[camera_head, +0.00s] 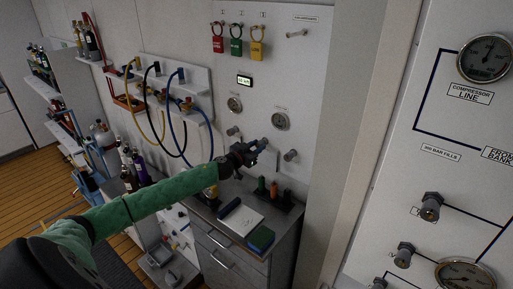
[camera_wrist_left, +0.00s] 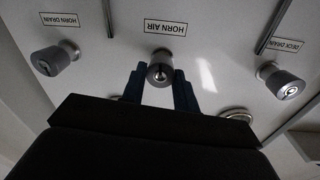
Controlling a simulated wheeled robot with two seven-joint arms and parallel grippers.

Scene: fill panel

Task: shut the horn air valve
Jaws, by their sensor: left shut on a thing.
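The horn air valve knob (camera_wrist_left: 160,68) is a grey round knob on the white panel, under the upside-down HORN AIR label (camera_wrist_left: 165,27) in the left wrist view. My left gripper (camera_wrist_left: 160,88) has its dark blue fingers on either side of this knob and is shut on it. In the head view my left gripper (camera_head: 256,148) is at the panel's lower part, at the end of the green arm, and covers most of the knob. The knob's turn position cannot be read clearly. My right gripper is not in view.
The HORN DRAIN knob (camera_wrist_left: 55,58) and DECK DRAIN knob (camera_wrist_left: 281,79) flank the held knob, with room between. Another gauge panel (camera_head: 450,130) is at right.

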